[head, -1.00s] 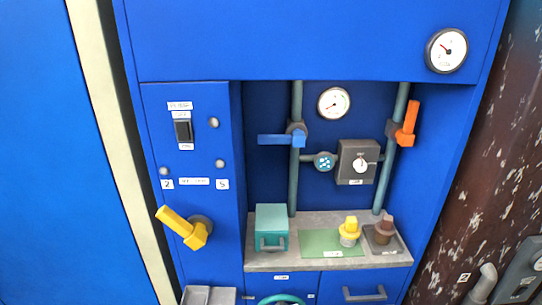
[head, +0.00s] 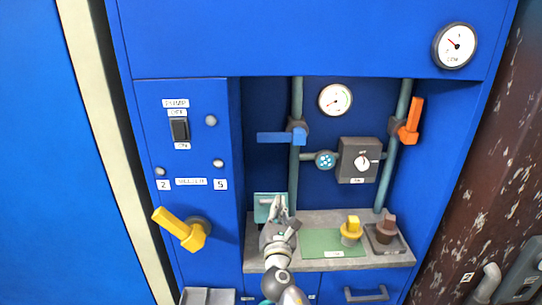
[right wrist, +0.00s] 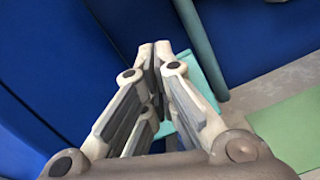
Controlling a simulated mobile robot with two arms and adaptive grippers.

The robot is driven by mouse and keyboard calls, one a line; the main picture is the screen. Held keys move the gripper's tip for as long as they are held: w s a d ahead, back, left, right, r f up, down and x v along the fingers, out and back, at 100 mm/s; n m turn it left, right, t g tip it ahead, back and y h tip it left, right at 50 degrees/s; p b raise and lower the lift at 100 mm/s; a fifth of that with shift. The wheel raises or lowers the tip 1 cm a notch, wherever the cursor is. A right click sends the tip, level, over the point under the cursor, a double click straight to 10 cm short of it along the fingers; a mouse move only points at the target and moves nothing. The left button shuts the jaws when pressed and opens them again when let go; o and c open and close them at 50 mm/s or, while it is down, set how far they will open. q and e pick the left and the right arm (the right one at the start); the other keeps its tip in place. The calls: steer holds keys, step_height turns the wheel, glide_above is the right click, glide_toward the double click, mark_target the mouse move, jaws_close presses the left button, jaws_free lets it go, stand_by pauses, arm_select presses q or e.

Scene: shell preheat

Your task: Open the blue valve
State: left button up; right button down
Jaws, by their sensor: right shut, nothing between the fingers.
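The blue valve (head: 283,137) is on the left vertical pipe inside the recess. Its blue lever lies level and points left from the pipe, across it. My right gripper (head: 279,199) is below the valve, in front of the teal box (head: 263,203) on the grey shelf, and hides part of that box. The right gripper (right wrist: 155,46) is shut and empty, with its fingertips together in the right wrist view. It is apart from the blue lever. The left gripper is not in view.
An orange lever (head: 412,121) is on the right pipe. A gauge (head: 335,99) and a grey dial box (head: 357,160) sit between the pipes. A green mat (head: 318,242) and yellow-topped and brown plugs are on the shelf. A yellow lever (head: 180,228) sticks out at left.

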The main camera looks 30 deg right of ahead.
mark_target(281, 137)
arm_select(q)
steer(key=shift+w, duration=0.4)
arm_select(e)
steer(key=r+n, duration=0.1)
steer(key=w+r+n+t, duration=0.1)
steer(key=r, duration=0.1)
steer(key=r+n, duration=0.1)
steer(key=n, duration=0.1)
steer(key=shift+w+a+r+t, duration=0.15)
steer(key=shift+w+a+t, duration=0.15)
steer(key=shift+w, duration=0.1)
steer(key=shift+r, duration=0.1)
steer(key=x, duration=0.9)
arm_select(q)
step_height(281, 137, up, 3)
steer(key=p, duration=0.3)
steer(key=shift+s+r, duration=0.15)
arm_select(e)
steer(key=r, duration=0.4)
steer(key=shift+w+d+r, duration=0.1)
steer(key=shift+w+d, duration=0.1)
steer(key=shift+w, duration=0.15)
